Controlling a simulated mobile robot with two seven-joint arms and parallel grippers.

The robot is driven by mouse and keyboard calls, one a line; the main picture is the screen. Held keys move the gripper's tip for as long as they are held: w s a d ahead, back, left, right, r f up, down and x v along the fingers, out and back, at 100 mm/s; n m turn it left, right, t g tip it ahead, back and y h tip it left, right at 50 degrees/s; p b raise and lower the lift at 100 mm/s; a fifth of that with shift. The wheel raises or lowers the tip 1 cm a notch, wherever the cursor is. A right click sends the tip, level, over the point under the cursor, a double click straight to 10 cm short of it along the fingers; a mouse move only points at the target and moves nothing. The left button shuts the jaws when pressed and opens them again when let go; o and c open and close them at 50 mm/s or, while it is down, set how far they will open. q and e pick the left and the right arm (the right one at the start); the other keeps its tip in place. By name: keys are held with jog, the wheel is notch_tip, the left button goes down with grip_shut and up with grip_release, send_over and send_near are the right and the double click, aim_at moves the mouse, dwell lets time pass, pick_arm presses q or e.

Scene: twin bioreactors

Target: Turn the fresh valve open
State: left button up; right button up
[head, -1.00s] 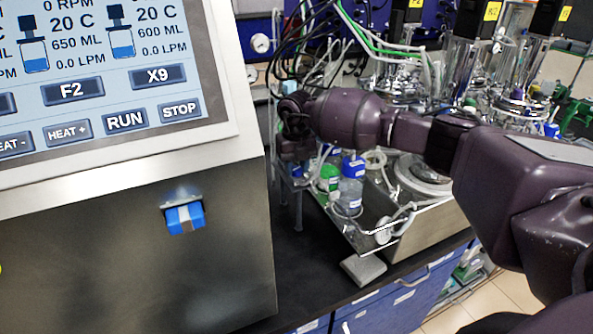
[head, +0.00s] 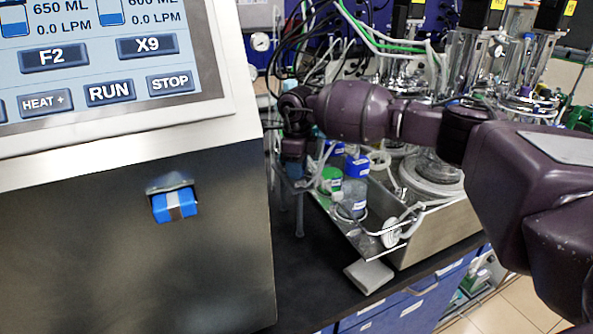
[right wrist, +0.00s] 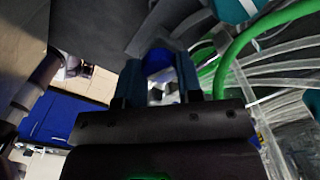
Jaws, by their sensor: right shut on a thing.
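My right gripper (head: 292,195) points down between the grey console and the metal tray in the head view. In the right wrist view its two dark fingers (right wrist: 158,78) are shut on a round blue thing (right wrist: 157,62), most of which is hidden. I cannot tell from the frames whether this is the fresh valve; no label shows on it. A blue block with a light stripe (head: 175,205) is on the console front, apart from the gripper. My left gripper is not in view.
The console (head: 110,240) fills the left. The metal tray (head: 440,232) holds a blue-capped bottle (head: 355,185), a green-capped bottle (head: 331,178) and tubing. Glass vessels stand behind my right arm. A green tube (right wrist: 250,40) runs close to the gripper.

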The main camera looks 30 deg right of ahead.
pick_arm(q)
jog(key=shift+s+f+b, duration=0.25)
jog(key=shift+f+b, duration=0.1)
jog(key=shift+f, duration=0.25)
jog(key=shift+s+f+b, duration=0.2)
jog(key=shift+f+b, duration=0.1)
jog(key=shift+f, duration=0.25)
pick_arm(e)
jog(key=shift+n, duration=1.9)
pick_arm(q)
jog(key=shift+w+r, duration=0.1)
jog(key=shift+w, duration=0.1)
pick_arm(e)
jog(key=o, duration=0.9)
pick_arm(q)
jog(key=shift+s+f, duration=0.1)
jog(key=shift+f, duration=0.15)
pick_arm(e)
notch_tip(320, 180, up, 11)
jog(key=shift+f, duration=0.1)
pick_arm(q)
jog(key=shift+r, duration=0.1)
